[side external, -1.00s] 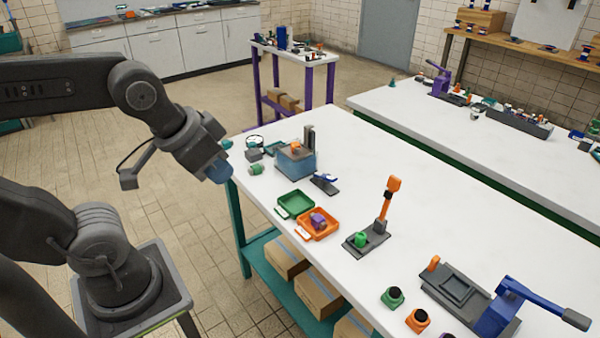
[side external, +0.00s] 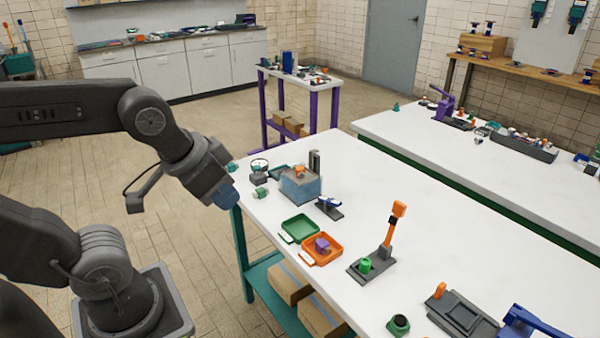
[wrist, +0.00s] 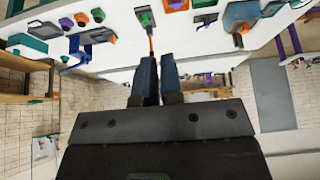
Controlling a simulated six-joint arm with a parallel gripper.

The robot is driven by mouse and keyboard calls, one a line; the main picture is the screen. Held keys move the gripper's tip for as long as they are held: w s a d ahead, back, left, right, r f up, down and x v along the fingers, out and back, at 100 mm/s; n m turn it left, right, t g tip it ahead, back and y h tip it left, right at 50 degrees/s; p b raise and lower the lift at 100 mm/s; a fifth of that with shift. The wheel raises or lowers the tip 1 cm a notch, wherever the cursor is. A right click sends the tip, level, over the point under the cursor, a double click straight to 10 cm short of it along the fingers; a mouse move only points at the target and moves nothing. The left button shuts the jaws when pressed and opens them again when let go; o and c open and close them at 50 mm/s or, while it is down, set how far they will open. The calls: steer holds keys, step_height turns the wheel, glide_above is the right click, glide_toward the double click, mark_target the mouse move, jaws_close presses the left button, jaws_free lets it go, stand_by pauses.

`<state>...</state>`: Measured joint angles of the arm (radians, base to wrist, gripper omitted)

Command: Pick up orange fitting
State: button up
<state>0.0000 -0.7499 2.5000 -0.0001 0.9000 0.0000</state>
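The orange fitting (wrist: 81,19) is small in the wrist view, at the upper left between a green fitting (wrist: 98,15) and a purple one (wrist: 66,23) on the white table. In the side view now, its place lies below the lower picture edge; only the green fitting (side external: 398,325) shows there. My gripper (side external: 223,194) hangs in the air by the table's far left corner, well away from the fittings. In the wrist view its two dark blue fingers (wrist: 158,60) stand close together, with nothing visibly held. Whether they are fully shut is unclear.
On the white table (side external: 450,240) stand a grey fixture with an upright orange lever (side external: 390,225), an orange tray (side external: 335,256) holding a purple part, a green tray (side external: 287,238), a blue see-through box (side external: 300,188) and a blue-handled press (side external: 525,325). Clear tabletop lies behind them.

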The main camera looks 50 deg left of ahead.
steer(key=o, duration=0.6)
steer(key=shift+o, duration=0.2)
steer(key=n+g+y, duration=0.3)
steer(key=n+y, duration=0.3)
steer(key=n, duration=0.8)
glide_above(300, 168)
steer(key=s+d, duration=0.1)
steer(key=d, duration=0.3)
steer(key=f, duration=1.7)
steer(key=shift+a, duration=0.25)
steer(key=shift+m, duration=0.3)
steer(key=shift+a+x, duration=0.2)
steer(key=shift+x, duration=2.7)
